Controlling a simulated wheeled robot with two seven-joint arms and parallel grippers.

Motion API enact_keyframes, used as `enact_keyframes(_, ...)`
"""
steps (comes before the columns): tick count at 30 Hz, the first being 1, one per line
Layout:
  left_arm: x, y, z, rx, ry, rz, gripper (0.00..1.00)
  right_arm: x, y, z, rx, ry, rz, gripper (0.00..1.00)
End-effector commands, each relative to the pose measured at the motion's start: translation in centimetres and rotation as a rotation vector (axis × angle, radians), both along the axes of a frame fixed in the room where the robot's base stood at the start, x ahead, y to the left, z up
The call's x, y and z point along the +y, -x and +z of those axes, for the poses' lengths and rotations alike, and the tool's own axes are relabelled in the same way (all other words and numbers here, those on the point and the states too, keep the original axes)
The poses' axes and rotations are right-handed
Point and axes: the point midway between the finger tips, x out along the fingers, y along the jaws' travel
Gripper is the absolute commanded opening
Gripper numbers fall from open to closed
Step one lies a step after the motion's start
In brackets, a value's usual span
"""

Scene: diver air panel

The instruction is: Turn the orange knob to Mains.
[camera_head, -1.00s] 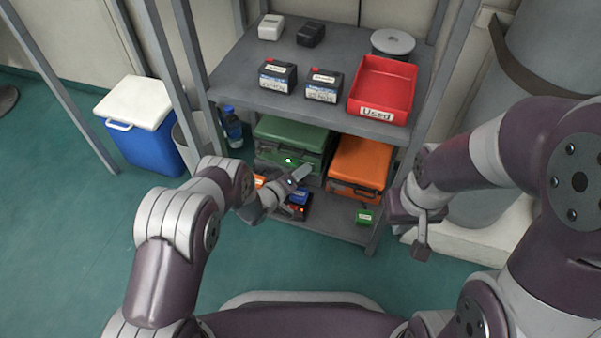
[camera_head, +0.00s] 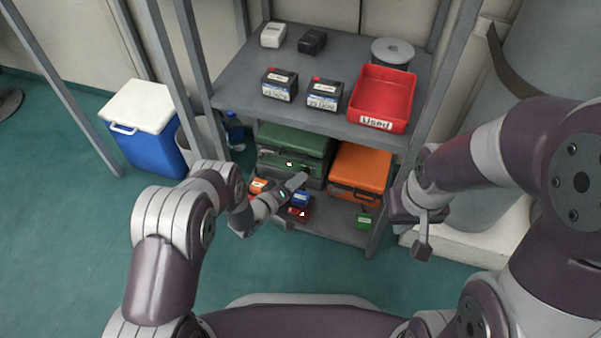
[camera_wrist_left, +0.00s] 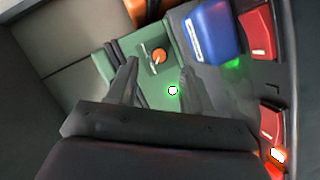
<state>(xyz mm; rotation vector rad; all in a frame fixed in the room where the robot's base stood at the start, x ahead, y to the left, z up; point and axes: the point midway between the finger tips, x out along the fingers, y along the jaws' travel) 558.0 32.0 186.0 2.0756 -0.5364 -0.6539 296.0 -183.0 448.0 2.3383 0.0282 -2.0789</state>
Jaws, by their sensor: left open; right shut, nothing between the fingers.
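The orange knob (camera_wrist_left: 159,56) shows in the left wrist view, on a small dark plate on the front of a green case (camera_wrist_left: 150,92). Its pointer setting and any Mains mark are too small to read. In the head view the green case (camera_head: 292,140) sits on the lower shelf, and the knob cannot be made out. My left gripper (camera_head: 298,181) is open in front of the case. In the wrist view its fingers (camera_wrist_left: 163,72) stand apart, with the knob beyond and between their tips, not gripped. My right gripper (camera_head: 421,249) is shut and empty, right of the shelf.
A blue labelled block (camera_head: 300,198) and an orange case (camera_head: 360,168) are close by. The upper shelf (camera_head: 240,85) overhangs the green case; a red tray (camera_head: 382,98) stands on it.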

Motion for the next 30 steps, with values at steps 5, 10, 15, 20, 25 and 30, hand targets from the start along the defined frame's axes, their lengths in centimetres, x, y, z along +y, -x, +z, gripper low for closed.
enact_keyframes(5,3.0,3.8,2.2,0.003,0.001,0.004,0.51,0.0,0.0,3.9,-0.001,0.000,0.000,0.00)
enact_keyframes(10,4.8,6.2,2.5,0.001,0.001,0.003,0.51,0.0,0.0,5.1,-0.001,0.000,0.000,0.00)
enact_keyframes(15,5.3,6.9,2.4,0.000,0.001,0.001,0.51,0.0,0.0,5.2,0.000,0.000,0.000,0.00)
enact_keyframes(20,5.3,6.9,2.3,-0.001,0.001,0.000,0.51,0.0,0.0,5.1,0.000,0.000,0.000,0.00)
enact_keyframes(25,5.3,6.9,2.3,-0.001,0.001,0.000,0.51,0.0,0.0,5.1,0.000,0.000,0.000,0.00)
enact_keyframes(30,5.3,6.9,2.3,-0.008,-0.010,-0.003,0.51,0.0,0.0,5.2,0.000,0.000,0.000,0.00)
